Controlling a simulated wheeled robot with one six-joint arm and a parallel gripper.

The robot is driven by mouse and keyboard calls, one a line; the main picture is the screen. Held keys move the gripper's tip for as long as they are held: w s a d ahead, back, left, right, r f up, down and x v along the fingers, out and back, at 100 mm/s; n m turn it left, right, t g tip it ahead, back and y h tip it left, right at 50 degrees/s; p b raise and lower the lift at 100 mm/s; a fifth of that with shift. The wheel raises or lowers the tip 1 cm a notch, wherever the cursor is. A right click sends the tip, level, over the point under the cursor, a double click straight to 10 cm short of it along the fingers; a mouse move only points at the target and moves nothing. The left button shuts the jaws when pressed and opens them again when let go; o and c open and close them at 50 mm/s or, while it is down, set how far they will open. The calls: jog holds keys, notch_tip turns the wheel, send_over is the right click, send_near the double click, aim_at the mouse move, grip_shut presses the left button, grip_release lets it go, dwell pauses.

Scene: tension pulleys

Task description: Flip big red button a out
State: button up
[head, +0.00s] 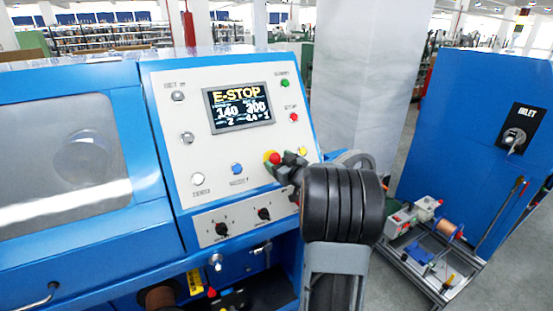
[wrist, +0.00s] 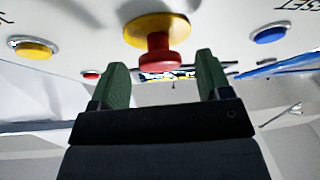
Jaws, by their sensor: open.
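The big red button (wrist: 158,58) sits on a round yellow base (wrist: 158,30) on the machine's panel. In the wrist view it stands at the top centre, between and just beyond the green fingertips of my gripper (wrist: 160,72). My gripper is open, with one finger on each side and the button not clamped. In the head view the red button (head: 272,157) shows at the panel's lower right, and my gripper (head: 284,160) is right beside it, partly hidden by my arm. The screen (head: 239,107) reads E-STOP.
A yellow button (head: 302,151) and a blue button (head: 236,169) are close by on the panel. Black knobs (head: 264,213) sit below.

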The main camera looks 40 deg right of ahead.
jog(key=shift+w, duration=0.7)
jog(key=c, duration=1.3)
jog(key=shift+s+r, duration=0.25)
jog(key=shift+s, duration=0.25)
jog(key=o, duration=1.3)
jog(key=shift+s, duration=0.1)
jog(key=s+b, duration=0.1)
jog(key=s, duration=1.2)
jog(key=shift+s+a+b, duration=0.2)
jog(key=shift+s+b, duration=0.2)
